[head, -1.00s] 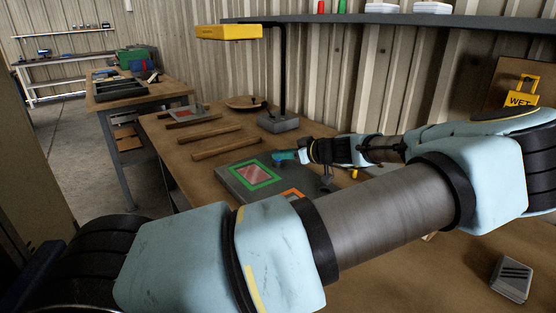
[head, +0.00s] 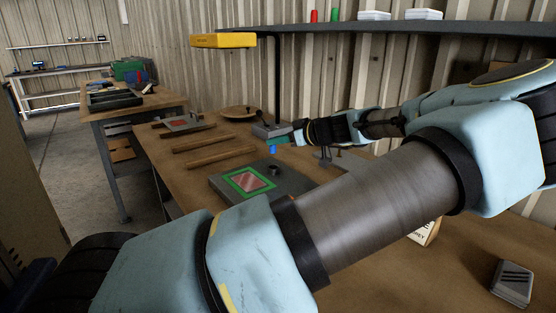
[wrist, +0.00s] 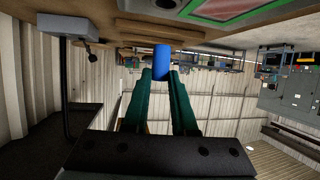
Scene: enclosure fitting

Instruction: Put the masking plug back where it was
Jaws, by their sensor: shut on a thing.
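My gripper (head: 284,141) is shut on a blue cylindrical plug (wrist: 162,60), which stands between the two green fingertips in the wrist view. In the head view the plug (head: 272,149) shows as a small blue piece below the fingertips, held in the air beyond the panel's far edge. The grey enclosure panel (head: 222,186) lies on the bench, with a green-edged reddish window in it. A dark round fitting (head: 273,169) sits near the panel's far right corner. The plug is apart from the panel. My arm hides the panel's near right part.
A yellow-headed lamp (head: 223,41) stands behind on a grey base, near a round wooden plate (head: 239,112). A grey clamp-like part (head: 325,157) is right of the gripper. A shelf (head: 400,27) runs along the wall.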

